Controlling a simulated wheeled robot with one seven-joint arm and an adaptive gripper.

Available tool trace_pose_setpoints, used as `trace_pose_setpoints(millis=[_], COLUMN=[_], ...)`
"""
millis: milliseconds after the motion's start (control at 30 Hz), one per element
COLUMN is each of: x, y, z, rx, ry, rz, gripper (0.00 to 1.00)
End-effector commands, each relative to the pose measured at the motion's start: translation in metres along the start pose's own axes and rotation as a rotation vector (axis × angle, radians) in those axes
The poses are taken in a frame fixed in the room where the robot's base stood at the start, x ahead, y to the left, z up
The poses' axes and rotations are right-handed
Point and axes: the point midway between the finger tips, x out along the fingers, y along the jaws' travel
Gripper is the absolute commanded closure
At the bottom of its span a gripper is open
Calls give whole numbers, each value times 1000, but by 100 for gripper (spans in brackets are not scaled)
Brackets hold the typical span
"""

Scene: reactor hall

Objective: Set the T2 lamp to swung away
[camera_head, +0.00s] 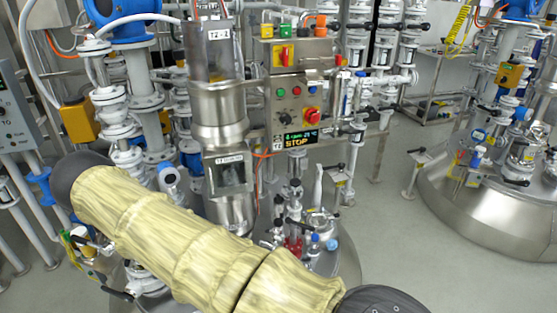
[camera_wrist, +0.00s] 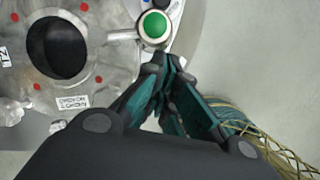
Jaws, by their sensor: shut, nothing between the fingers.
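The T2 vessel's metal top plate (camera_wrist: 105,75) fills the upper left of the wrist view, with a round dark opening (camera_wrist: 57,47), red dots and a T2 label. A round green-faced fitting with a pale rim (camera_wrist: 153,25) stands at its right edge. I cannot tell for certain whether this is the T2 lamp. My gripper (camera_wrist: 163,65) is shut and empty, its fingertips just below the green fitting in the picture. Contact cannot be told. In the head view the vessel top (camera_head: 345,262) shows small fittings; my gripper is out of sight there.
My sleeved arm crosses the lower left of the head view. A control box (camera_head: 298,105) with a STOP display and a T2-marked column (camera_head: 218,105) stand behind the vessel. Another vessel (camera_head: 480,205) is at right. Grey floor (camera_head: 400,245) between them is clear.

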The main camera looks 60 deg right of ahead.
Motion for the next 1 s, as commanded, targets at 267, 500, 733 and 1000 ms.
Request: trace_pose_setpoints(millis=[267,500,733,1000], x=[2,2,1,-11], y=[-2,-3,-3,-12], z=[4,5,4,-16], rx=[1,2,3,1], ry=[0,0,0,1], rz=[-1,-1,-2,-3], gripper=[100,100,100,100])
